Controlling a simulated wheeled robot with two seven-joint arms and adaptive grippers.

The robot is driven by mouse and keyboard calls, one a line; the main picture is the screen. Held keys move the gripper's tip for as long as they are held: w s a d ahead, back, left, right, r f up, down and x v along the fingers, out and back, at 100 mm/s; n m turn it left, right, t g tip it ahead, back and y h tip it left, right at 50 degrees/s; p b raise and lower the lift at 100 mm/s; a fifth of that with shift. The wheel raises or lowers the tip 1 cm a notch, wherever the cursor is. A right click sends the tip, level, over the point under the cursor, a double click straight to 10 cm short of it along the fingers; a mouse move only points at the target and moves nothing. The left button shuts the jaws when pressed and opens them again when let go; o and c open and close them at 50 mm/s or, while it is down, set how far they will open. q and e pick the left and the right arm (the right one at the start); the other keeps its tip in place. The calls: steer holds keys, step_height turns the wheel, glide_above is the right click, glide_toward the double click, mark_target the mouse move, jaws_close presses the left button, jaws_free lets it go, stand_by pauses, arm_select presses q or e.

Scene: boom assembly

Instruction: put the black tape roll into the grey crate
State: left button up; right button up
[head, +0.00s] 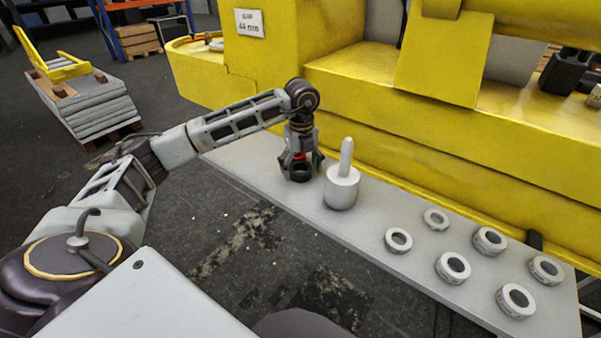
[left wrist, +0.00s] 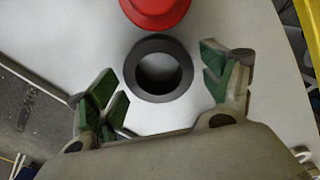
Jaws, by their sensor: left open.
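The black tape roll (head: 299,174) lies flat on the grey bench, right below my left gripper (head: 301,164). In the left wrist view the black tape roll (left wrist: 131,77) shows as a dark ring between the two green-padded fingers of my left gripper (left wrist: 160,78). The fingers are spread apart, with a gap on both sides of the roll, and hold nothing. I cannot make out a grey crate in either view. My right gripper is not in view.
A red round object (left wrist: 155,12) stands close beyond the roll. A grey cylinder with an upright handle (head: 342,189) stands just right of my gripper. Several grey rings (head: 453,267) lie on the bench's (head: 400,217) right part. A yellow machine (head: 500,130) rises behind the bench.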

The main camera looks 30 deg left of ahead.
arm_select(q)
steer(key=shift+c, duration=0.4)
steer(key=c, duration=1.2)
steer(key=shift+o, duration=0.2)
steer(key=shift+r, duration=0.1)
step_height(320, 180, up, 10)
steer(key=shift+b, duration=0.4)
